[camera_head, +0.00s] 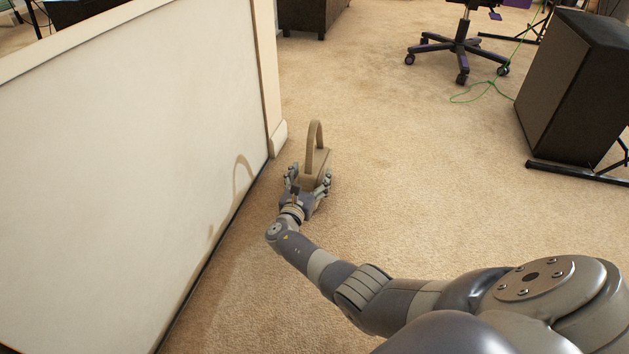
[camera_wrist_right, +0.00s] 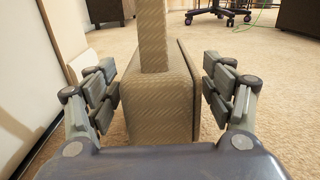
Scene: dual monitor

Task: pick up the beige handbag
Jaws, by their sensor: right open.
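The beige handbag (camera_head: 316,163) stands upright on the carpet beside the end of the low white wall, its looped handle rising above it. My right gripper (camera_head: 308,184) reaches down to it from the near side. In the right wrist view the handbag (camera_wrist_right: 160,105) fills the middle, with its handle running up out of the picture. The right gripper's fingers (camera_wrist_right: 162,92) are open, one on each side of the handbag, with gaps visible between them and its sides. The handbag's underside is hidden behind the gripper's palm. My left gripper is in neither view.
The white half wall (camera_head: 130,150) runs close along the left of the handbag. A black speaker (camera_head: 570,85) on a stand is at the right. An office chair (camera_head: 458,45), a green cable (camera_head: 490,88) and a dark cabinet (camera_head: 312,14) are farther back. Carpet right of the handbag is clear.

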